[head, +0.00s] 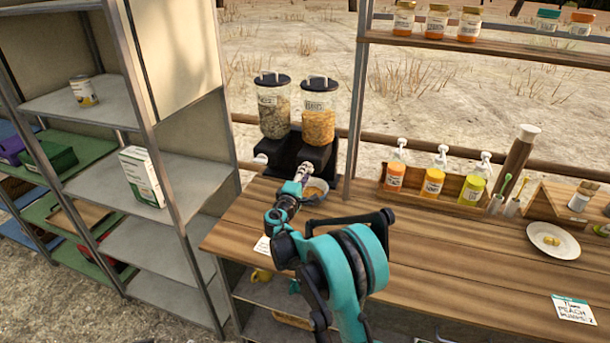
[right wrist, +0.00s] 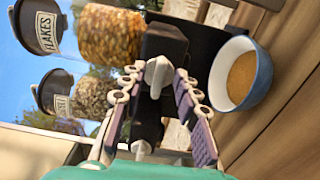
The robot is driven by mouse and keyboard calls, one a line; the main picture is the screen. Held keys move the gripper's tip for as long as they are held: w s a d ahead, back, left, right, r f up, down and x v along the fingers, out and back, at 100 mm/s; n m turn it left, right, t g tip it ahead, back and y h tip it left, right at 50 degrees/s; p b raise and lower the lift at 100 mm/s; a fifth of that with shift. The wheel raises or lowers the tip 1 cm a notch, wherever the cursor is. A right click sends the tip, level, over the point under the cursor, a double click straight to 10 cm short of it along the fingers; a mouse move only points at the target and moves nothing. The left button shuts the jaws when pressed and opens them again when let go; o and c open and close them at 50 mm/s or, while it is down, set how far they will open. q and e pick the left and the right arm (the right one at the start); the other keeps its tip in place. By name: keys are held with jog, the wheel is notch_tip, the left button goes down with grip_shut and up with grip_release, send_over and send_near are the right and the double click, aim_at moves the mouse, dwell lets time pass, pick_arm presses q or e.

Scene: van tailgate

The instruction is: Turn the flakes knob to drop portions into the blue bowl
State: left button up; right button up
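The flakes dispenser (head: 318,122), a clear canister of orange-brown flakes with a black lid, stands right of a greyish muesli-like dispenser (head: 273,112). Its label reads FLAKES in the right wrist view (right wrist: 110,38). The pale flakes knob (right wrist: 158,75) sits on the black base. My right gripper (right wrist: 160,82) is at this knob, a finger on each side, with what look like small gaps; contact is hard to tell. The blue bowl (right wrist: 262,85) stands below the dispenser's front and holds brown contents; my right gripper partly covers it in the head view (head: 316,196). My left gripper is out of view.
A second pale knob (head: 261,158) is on the left dispenser. A metal shelf (head: 180,190) stands close on the left. Sauce bottles in a wooden rack (head: 412,186) and a plate (head: 553,241) are to the right. The wooden counter (head: 450,250) is mostly clear in the middle.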

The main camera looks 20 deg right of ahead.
jog(key=v, duration=1.2)
dwell(0.4)
jog(key=s+d+r+m+g+y, duration=0.1)
jog(key=s+d+m+g+y, duration=0.2)
jog(key=s, duration=0.6)
jog(key=s+d+m+g+y, duration=0.1)
jog(key=s+d+m+g, duration=0.25)
jog(key=s, duration=0.45)
jog(key=s+a+f+m+y, duration=0.2)
jog(key=s+a+y, duration=0.1)
jog(key=s, duration=0.6)
jog(key=s+a+f+m+g+y, duration=0.1)
jog(key=s+a+f+m+y, duration=0.1)
jog(key=s, duration=0.8)
jog(key=shift+s+a+f+m+y, duration=0.2)
jog(key=shift+a+f+m+y, duration=0.2)
jog(key=shift+f+y, duration=0.1)
